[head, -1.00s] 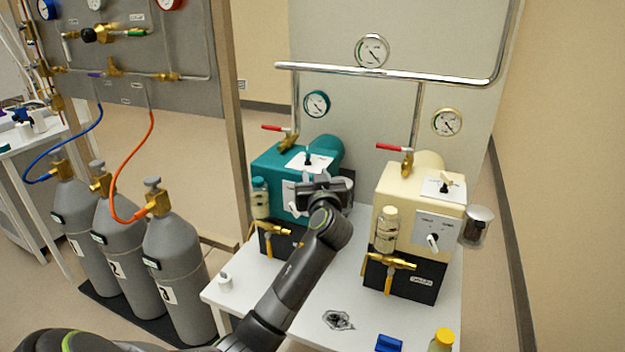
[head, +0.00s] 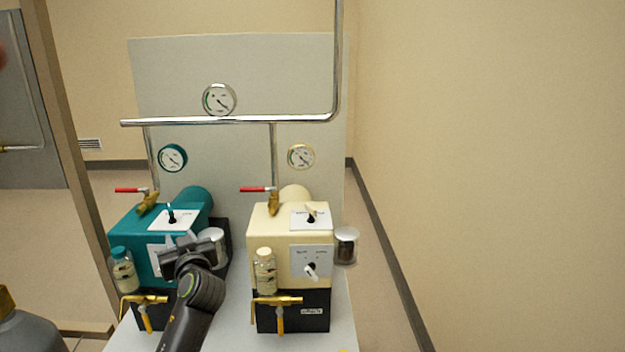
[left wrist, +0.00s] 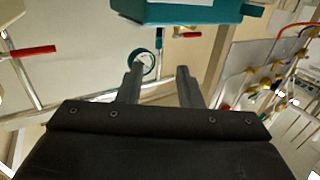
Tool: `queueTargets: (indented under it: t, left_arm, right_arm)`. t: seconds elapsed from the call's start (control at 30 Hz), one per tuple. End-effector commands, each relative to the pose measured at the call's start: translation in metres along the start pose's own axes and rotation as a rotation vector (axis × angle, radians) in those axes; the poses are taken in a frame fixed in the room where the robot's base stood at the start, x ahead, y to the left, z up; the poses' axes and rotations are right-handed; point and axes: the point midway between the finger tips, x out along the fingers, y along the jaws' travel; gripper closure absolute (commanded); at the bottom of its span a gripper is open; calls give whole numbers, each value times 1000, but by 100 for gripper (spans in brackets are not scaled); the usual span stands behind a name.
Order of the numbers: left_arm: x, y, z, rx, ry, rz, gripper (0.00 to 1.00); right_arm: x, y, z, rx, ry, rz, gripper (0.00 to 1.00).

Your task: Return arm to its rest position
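My left arm comes up from the bottom of the head view. Its gripper (head: 186,252) is in front of the teal pump (head: 135,235) and hides part of its front panel. In the left wrist view the two fingers of the left gripper (left wrist: 158,88) stand apart with nothing between them, so it is open and empty. The teal pump also shows at the top of that view (left wrist: 185,12), apart from the fingers. My right gripper is not in view.
A cream pump (head: 287,238) stands to the right on the white table (head: 343,325). A metal pipe (head: 230,121) with gauges and red-handled valves runs behind. A glass bottle (head: 122,270) sits at the teal pump's left. Floor right of the table is clear.

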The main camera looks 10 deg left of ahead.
Motion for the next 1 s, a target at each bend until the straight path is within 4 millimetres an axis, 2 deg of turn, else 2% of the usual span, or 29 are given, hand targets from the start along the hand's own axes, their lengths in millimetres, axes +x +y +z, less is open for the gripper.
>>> queueTargets:
  t: [0.17,0.27,0.4,0.5,0.6,0.7,0.8,1.0]
  left_arm:
    - [-29,-29,66,67,-157,10,67]
    - [-62,-55,117,129,-297,32,67]
    - [-117,-92,177,220,-494,84,67]
    - [-163,-118,212,283,-632,134,67]
    - [-210,-143,237,342,-761,194,67]
    - [-251,-162,252,388,-867,255,67]
    - [-285,-177,261,424,-947,309,67]
    - [-341,-199,267,479,-1070,405,67]
  right_arm:
    - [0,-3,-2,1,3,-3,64]
    - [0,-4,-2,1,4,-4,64]
    - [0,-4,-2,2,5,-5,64]
    - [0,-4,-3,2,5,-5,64]
    - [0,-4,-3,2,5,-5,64]
    - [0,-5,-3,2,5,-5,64]
    - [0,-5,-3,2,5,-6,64]
    - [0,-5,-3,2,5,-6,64]
